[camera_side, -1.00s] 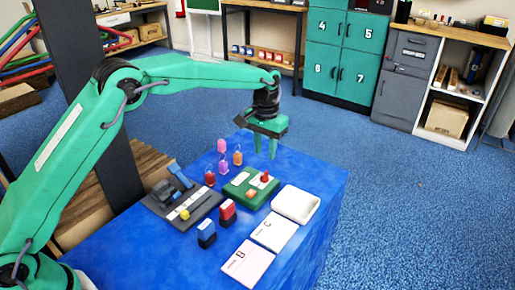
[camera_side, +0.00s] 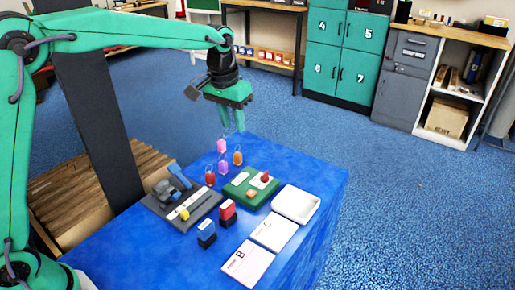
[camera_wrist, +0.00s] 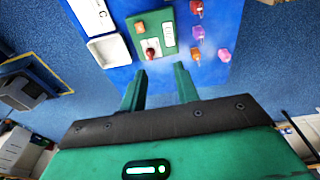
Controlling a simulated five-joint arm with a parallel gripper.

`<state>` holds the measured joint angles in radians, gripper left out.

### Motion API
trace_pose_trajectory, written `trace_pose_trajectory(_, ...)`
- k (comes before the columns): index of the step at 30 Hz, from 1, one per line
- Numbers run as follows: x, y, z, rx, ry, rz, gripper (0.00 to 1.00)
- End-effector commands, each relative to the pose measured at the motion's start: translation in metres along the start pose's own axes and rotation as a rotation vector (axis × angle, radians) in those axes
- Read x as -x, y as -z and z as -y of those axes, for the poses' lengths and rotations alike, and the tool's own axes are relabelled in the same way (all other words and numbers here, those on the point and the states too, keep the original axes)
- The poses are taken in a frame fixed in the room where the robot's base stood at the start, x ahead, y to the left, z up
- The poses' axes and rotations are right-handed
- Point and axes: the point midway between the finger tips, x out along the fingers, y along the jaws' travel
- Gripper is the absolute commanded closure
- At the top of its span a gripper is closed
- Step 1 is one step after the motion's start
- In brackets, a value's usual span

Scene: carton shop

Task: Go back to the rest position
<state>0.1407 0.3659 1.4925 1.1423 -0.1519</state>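My gripper (camera_side: 232,128) hangs in the air above the back part of the blue table (camera_side: 130,240), fingers pointing down. In the wrist view its two green fingers (camera_wrist: 160,75) stand apart with nothing between them. Below it are several small tags in pink, orange and red, such as the orange tag (camera_side: 238,158). The green board (camera_side: 238,192) with a red knob (camera_side: 265,176) lies near them; it also shows beyond the fingers in the wrist view (camera_wrist: 135,32).
A white tray (camera_side: 296,204), card C (camera_side: 274,232) and card B (camera_side: 247,264) lie at the right. A blue stamp (camera_side: 206,232), a red stamp (camera_side: 227,210) and a grey board (camera_side: 160,205) are in the middle and left. Blue floor (camera_side: 420,200) is open to the right.

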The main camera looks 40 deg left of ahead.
Motion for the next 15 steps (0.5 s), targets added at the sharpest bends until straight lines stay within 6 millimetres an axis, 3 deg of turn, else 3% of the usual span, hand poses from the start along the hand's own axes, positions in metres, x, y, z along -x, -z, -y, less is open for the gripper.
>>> trace_pose_trajectory(6, 0.035, -0.036, 0.016, 0.0, -0.004, -0.054, 0.69)
trace_pose_trajectory(15, 0.067, -0.091, 0.035, -0.003, -0.006, -0.127, 0.69)
